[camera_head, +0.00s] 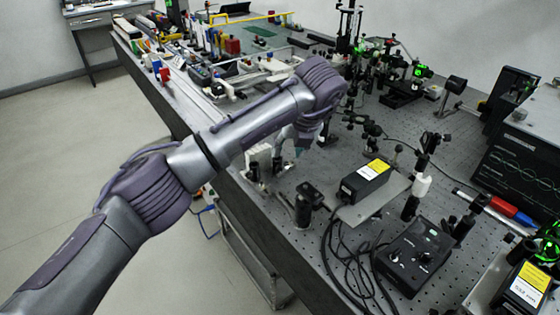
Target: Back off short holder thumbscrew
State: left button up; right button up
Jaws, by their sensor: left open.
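My left arm reaches in from the lower left across the bench. My left gripper (298,151) hangs below its wrist, pointing down, open, over the near edge of the optical bench. The wrist and forearm hide part of it. A short black post holder (303,211) with a flat black top stands upright on the bench, below the gripper in the picture and apart from it. Other small holders (278,163) stand just left of the gripper. Which one is the short holder, I cannot tell for sure. Its thumbscrew is too small to make out. My right gripper is not in view.
A black box with a yellow label (366,181) sits on a grey plate right of the holder. Black cables (345,262) lie looped in front. A black control box (412,256) stands at right. Taller posts and optics (420,180) crowd behind. The bench's left edge is near.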

aim_at(279, 168)
pick_arm(q)
jog(key=p+x, duration=0.1)
jog(key=x, duration=0.7)
jog(key=shift+w+a+f, duration=0.15)
jog(key=shift+f, duration=0.2)
grip_shut()
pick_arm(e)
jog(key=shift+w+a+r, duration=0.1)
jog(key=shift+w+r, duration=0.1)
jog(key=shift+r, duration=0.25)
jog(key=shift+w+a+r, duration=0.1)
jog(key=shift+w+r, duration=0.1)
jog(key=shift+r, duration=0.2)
